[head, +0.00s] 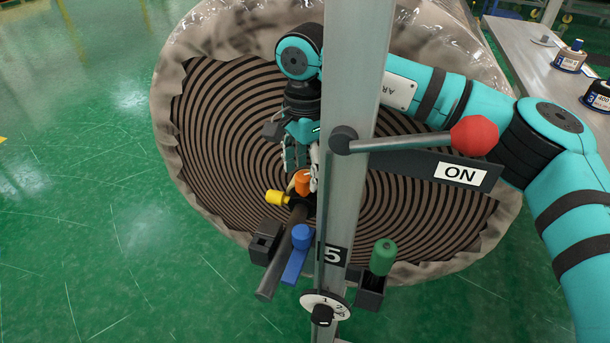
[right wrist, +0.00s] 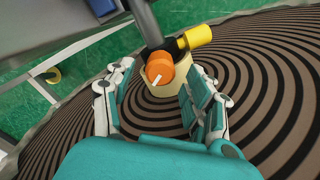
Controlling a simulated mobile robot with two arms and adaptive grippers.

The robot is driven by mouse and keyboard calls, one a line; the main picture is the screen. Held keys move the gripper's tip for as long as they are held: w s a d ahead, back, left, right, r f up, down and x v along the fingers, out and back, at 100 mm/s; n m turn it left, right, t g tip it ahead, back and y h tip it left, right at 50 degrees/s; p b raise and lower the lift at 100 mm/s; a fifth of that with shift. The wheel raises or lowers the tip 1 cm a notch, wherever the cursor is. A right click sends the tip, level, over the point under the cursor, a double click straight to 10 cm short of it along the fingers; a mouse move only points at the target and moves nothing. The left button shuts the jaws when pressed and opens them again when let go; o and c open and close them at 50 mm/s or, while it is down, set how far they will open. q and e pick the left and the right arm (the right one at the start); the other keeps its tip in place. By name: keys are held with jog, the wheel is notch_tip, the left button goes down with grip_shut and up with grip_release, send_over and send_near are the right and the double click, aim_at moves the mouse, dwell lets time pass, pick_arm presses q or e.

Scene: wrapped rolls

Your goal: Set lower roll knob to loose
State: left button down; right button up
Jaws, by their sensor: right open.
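An orange knob (head: 302,181) with a white pointer line sits on a dark bar in front of the big wrapped roll (head: 215,110); no loose marking is readable. In the right wrist view the orange knob (right wrist: 160,66) shows between the fingers, with a pale ring behind it. My right gripper (head: 301,172) is open, its fingers on either side of the knob; I cannot tell whether they touch it. It also shows large in the right wrist view (right wrist: 156,82). My left gripper is not in view.
A grey post (head: 352,90) stands close by, with a red-ball lever (head: 474,137), an ON plate (head: 460,173) and a numbered dial (head: 324,306). Yellow (head: 277,197), blue (head: 301,236) and green (head: 383,256) knobs sit near the bar. Green floor lies open at left.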

aim_at(305, 174)
notch_tip(305, 174, up, 10)
jog(key=shift+f, duration=0.15)
